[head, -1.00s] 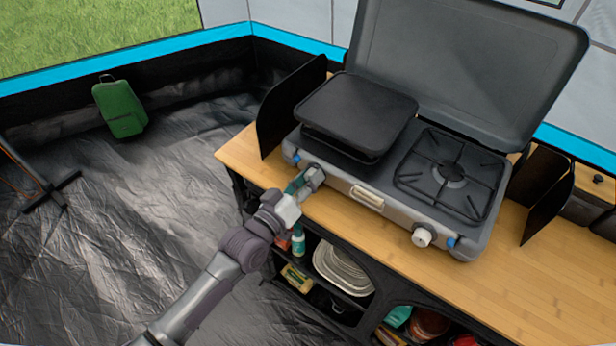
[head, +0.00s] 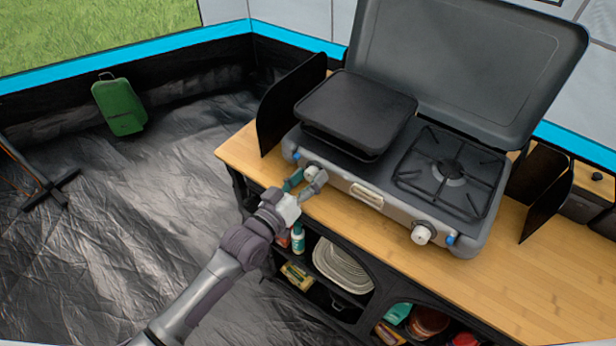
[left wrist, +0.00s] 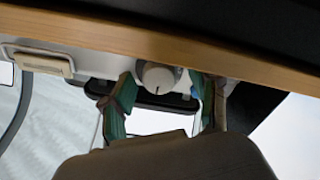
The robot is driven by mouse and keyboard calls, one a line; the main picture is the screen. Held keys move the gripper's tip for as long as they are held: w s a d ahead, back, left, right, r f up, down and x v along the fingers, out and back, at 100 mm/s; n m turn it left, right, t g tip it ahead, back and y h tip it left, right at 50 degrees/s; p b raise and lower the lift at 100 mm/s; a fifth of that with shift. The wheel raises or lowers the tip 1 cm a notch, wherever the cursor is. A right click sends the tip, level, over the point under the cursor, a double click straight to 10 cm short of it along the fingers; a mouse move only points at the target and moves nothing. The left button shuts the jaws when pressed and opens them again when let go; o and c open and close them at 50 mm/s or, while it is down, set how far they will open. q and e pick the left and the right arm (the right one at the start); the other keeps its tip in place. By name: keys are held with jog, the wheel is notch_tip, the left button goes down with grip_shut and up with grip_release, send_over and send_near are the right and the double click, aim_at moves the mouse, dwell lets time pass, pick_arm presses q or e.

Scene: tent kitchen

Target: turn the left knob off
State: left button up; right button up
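The left knob (head: 311,173) is a small white knob on the front panel of the grey camping stove (head: 336,185), below the covered left burner. My left gripper (head: 304,183) is in front of it, with its fingers spread to either side. In the left wrist view the knob (left wrist: 160,77) shows between the two green-padded fingertips of my open left gripper (left wrist: 163,95), with gaps on both sides. A dark mark shows on the knob's face. The right knob (head: 421,235) is white and stands free. My right gripper is not in view.
A black griddle plate (head: 355,108) covers the left burner; the right burner (head: 450,172) is bare. The stove stands on a wooden table (head: 510,262) with shelves of dishes (head: 341,266) below. Black wind panels (head: 290,105) flank it.

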pick_arm(q)
jog(key=v, duration=1.2)
dwell(0.3)
